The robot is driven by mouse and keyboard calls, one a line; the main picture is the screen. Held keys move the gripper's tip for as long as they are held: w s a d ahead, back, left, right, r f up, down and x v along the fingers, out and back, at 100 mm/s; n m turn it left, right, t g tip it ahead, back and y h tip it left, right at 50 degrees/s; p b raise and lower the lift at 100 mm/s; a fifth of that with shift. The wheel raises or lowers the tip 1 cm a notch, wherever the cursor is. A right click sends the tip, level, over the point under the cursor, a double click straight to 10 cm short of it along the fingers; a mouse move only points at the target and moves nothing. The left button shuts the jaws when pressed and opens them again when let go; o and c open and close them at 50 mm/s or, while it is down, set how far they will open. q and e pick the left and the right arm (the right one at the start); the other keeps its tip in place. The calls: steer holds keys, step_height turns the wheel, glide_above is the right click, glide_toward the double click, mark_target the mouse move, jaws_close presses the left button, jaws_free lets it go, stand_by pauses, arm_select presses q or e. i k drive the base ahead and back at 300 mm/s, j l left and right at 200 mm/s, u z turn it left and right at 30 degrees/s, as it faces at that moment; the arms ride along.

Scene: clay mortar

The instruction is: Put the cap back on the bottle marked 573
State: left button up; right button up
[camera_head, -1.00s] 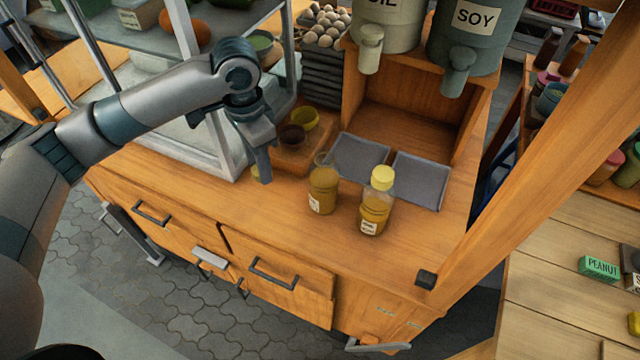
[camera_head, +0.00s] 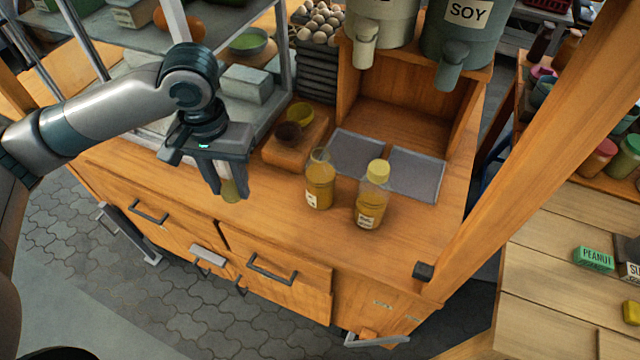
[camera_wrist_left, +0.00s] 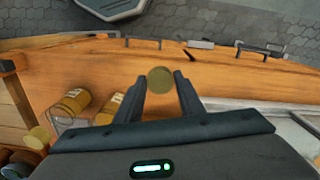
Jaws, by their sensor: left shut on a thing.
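My left gripper (camera_head: 229,188) is shut on a round olive-yellow cap (camera_head: 230,191), held above the wooden counter near its front edge. In the left wrist view the cap (camera_wrist_left: 160,79) sits between the two fingertips (camera_wrist_left: 161,85). An uncapped bottle (camera_head: 319,188) with yellowish-brown contents stands upright to the right of the gripper, apart from it. A second bottle (camera_head: 370,205) stands beside it with a yellow cap (camera_head: 378,172) on. Both carry small white labels whose marks are too small to read. My right gripper is out of view.
Behind the bottles lie two grey trays (camera_head: 417,174). A wooden block (camera_head: 287,154) with a yellow bowl (camera_head: 300,112) and a dark bowl (camera_head: 289,133) stands behind the gripper. A glass-sided case (camera_head: 247,84) is at the left. Free counter lies in front of the bottles.

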mark_target(320, 168)
steer(key=k+j, duration=0.15)
steer(key=k, duration=0.3)
steer(key=k+j, duration=0.15)
steer(key=k, duration=0.3)
steer(key=z, duration=0.05)
